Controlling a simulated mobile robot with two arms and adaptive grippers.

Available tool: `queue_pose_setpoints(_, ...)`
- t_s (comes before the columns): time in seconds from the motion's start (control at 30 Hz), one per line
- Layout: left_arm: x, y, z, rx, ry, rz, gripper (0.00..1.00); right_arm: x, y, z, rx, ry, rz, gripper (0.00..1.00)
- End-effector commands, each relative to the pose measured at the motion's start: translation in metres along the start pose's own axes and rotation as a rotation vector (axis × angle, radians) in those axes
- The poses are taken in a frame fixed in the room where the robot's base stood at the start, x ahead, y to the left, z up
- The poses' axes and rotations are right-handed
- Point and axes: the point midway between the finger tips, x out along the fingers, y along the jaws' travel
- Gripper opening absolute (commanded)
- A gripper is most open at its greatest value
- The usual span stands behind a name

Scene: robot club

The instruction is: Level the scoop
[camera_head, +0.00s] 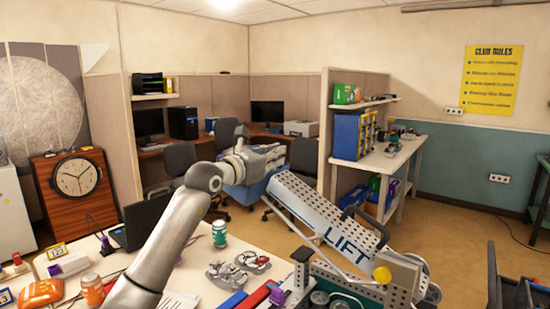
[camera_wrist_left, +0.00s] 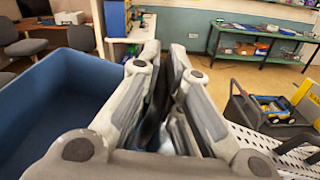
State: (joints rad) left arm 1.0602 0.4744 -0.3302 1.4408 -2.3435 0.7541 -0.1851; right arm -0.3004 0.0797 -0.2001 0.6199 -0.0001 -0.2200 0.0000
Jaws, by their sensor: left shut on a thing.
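The blue scoop (camera_head: 258,190) is at the raised far end of the sloping perforated arm marked LIFT (camera_head: 345,243). In the head view it is partly hidden behind my left gripper and arm. In the left wrist view the scoop (camera_wrist_left: 50,115) fills the left side, with its open inside showing. My left gripper (camera_head: 280,157) is at the scoop's upper edge, shut on it. In the left wrist view the fingers (camera_wrist_left: 168,75) are close together with a dark part between them. The exact grip point and the scoop's tilt are hard to tell. My right gripper is not in view.
The table (camera_head: 190,270) holds a green can (camera_head: 219,234), a laptop (camera_head: 148,220), an orange can (camera_head: 92,290) and small model parts. A yellow knob (camera_head: 382,275) sits on the lift machine. Office chairs and a shelf bench (camera_head: 385,160) stand beyond.

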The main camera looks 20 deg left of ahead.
Motion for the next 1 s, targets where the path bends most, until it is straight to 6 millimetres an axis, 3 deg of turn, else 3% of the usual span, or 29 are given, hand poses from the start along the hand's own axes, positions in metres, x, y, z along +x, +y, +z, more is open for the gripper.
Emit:
queue_pose_setpoints(0.3,0.002,-0.01,-0.012,0.079,0.018,-0.008,0.0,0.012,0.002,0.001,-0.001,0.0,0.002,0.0)
queue_pose_setpoints(0.53,0.002,-0.011,-0.011,0.082,0.021,-0.009,0.0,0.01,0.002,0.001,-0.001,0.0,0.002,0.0)
queue_pose_setpoints(0.6,0.002,-0.011,-0.012,0.082,0.022,-0.01,0.13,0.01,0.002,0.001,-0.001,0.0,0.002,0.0)
queue_pose_setpoints(0.73,0.002,-0.01,-0.012,0.082,0.022,-0.009,0.3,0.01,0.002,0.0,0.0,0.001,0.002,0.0)
queue_pose_setpoints(1.0,0.001,-0.008,-0.009,0.085,0.018,-0.004,0.32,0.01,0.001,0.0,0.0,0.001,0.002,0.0)
